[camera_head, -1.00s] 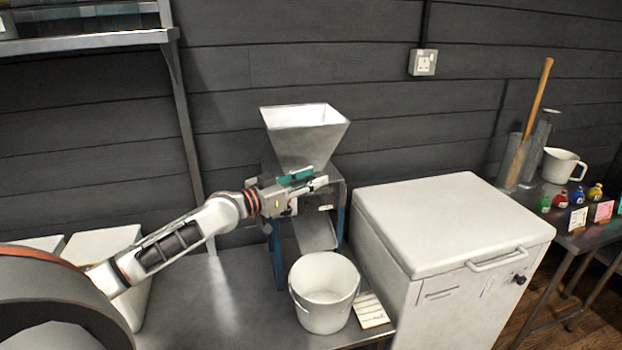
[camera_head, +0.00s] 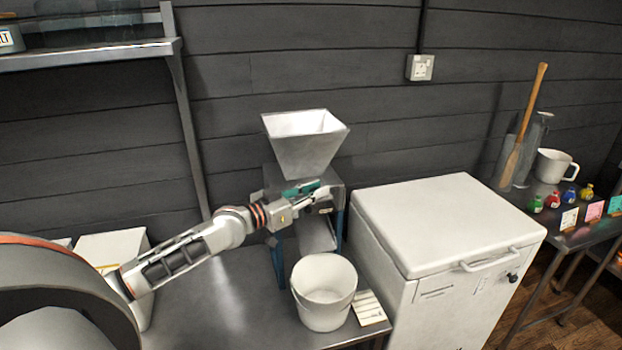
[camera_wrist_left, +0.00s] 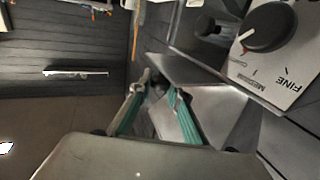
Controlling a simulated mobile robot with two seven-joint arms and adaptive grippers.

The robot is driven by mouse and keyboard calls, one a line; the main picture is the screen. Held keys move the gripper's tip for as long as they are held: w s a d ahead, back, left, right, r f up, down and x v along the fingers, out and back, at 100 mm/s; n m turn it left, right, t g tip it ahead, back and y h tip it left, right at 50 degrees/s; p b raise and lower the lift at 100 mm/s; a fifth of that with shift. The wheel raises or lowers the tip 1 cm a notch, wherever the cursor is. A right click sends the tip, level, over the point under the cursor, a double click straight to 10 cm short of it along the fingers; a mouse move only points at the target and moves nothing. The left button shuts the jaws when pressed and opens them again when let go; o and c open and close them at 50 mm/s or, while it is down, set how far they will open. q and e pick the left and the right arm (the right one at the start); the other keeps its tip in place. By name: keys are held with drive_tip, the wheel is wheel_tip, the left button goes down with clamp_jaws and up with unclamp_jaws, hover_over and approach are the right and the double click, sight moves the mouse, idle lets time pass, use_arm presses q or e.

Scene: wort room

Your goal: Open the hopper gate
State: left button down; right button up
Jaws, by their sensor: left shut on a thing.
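The grain mill has a light metal hopper (camera_head: 303,150) on top, wide open at its mouth. My left gripper (camera_head: 318,190) reaches in from the left, just below the hopper at the mill's front. It is shut on a small dark part, which I take to be the gate's handle; the fingers mostly hide it. In the left wrist view the teal fingers of my left gripper (camera_wrist_left: 160,88) close together near a grey metal plate (camera_wrist_left: 180,68). How far the gate is open cannot be told. My right gripper is not in view.
A white bucket (camera_head: 323,296) stands below the mill's chute (camera_head: 316,236) on the metal table (camera_head: 220,305). A white chest (camera_head: 440,225) stands close on the right. The mill's dial (camera_wrist_left: 268,28) is near the gripper. A shelf (camera_head: 90,53) hangs upper left.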

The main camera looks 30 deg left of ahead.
use_arm(q)
drive_tip(key=shift+s+d+r, duration=0.1)
drive_tip(key=shift+s+d, duration=0.15)
drive_tip(key=shift+d, duration=0.05)
drive_tip(key=c, duration=1.9)
unclamp_jaws()
drive_tip(key=v, duration=1.2)
